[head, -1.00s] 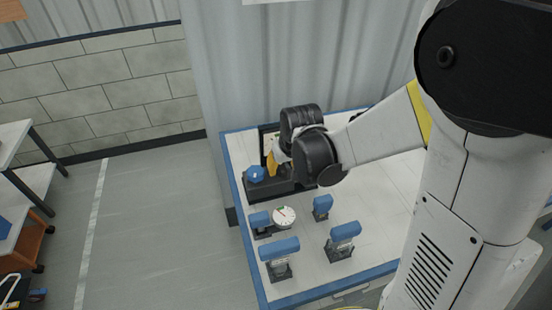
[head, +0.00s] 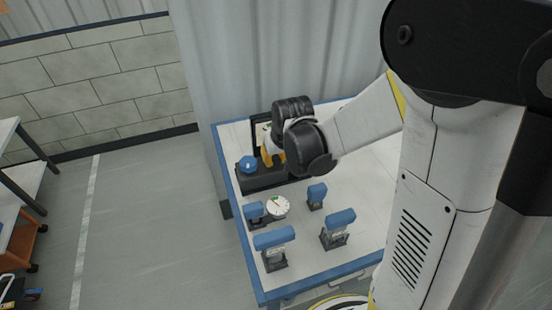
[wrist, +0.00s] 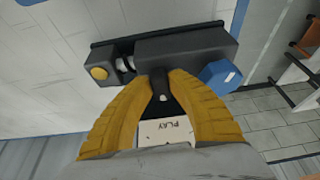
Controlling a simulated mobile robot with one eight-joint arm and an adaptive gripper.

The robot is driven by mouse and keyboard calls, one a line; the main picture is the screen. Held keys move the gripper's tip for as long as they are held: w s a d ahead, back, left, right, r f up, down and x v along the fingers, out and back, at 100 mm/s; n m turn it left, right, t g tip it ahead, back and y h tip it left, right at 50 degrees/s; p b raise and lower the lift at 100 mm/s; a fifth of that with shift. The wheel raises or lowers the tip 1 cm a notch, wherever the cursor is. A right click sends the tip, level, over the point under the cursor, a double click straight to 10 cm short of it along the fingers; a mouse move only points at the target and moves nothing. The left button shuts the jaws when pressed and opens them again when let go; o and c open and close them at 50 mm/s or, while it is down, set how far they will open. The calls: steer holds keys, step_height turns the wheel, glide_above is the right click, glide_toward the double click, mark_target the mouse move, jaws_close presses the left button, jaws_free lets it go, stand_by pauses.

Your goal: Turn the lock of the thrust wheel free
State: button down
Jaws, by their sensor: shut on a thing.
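The screw feeder (wrist: 190,50) is a long dark box crossing the upper part of the wrist view. A blue knob (wrist: 220,75) sits at its right end and a round yellow part (wrist: 98,73) at its left end. My gripper (wrist: 161,76) has its yellow fingers closed around a small dark lever (wrist: 160,86) at the feeder's near side. I cannot tell for certain that this is the lock. In the head view, the feeder (head: 262,178) stands at the table's far left, partly hidden by my wrist, with the blue knob (head: 248,164) beside my fingers.
A pale plate marked PLAY (wrist: 165,131) shows between my fingers. On the white table (head: 300,235) stand several blue-topped fixtures, one at the front (head: 274,248), and a round white dial (head: 277,207). A grey corrugated wall (head: 260,60) rises behind the table.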

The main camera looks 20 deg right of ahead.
steer(key=n, duration=0.1)
steer(key=n+y, duration=0.1)
steer(key=n, duration=0.3)
steer(key=shift+d+g+y+b, duration=0.25)
steer(key=shift+g+y+b, duration=0.05)
steer(key=shift+y+b, duration=0.1)
steer(key=n+g+y, duration=0.1)
steer(key=n, duration=0.3)
steer(key=shift+w+d+n, duration=0.1)
steer(key=shift+w+n, duration=0.05)
steer(key=shift+n, duration=0.25)
steer(key=shift+y, duration=0.3)
steer(key=c, duration=1.2)
jaws_free()
steer(key=shift+c, duration=0.2)
